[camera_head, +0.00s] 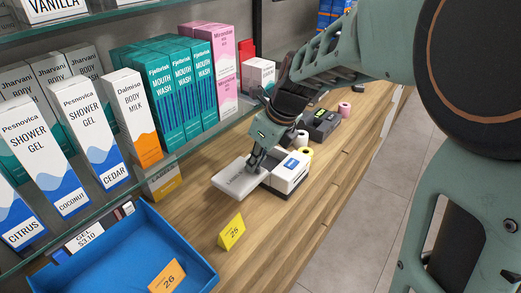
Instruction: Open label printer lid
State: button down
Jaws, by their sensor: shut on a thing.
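The label printer (291,175) is a small white box with a blue label, on the wooden counter at the middle of the head view. Its pale grey lid (238,180) with faint lettering extends to the left of the body and looks swung out, though its exact angle is hard to tell. My gripper (254,164) reaches down from the upper right with its fingers at the lid, near the printer body. It is shut on the lid; the fingertips are partly hidden.
A yellow tag marked 25 (231,232) stands in front of the lid. A blue tray (190,250) lies at the lower left. Small rolls (344,109) and a dark device (322,124) sit behind the printer. Boxed toiletries fill the glass shelf (120,190) at left.

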jog(key=c, duration=2.1)
grip_release()
jog(key=shift+r, duration=0.1)
jog(key=v, duration=1.2)
jog(key=shift+d, duration=0.1)
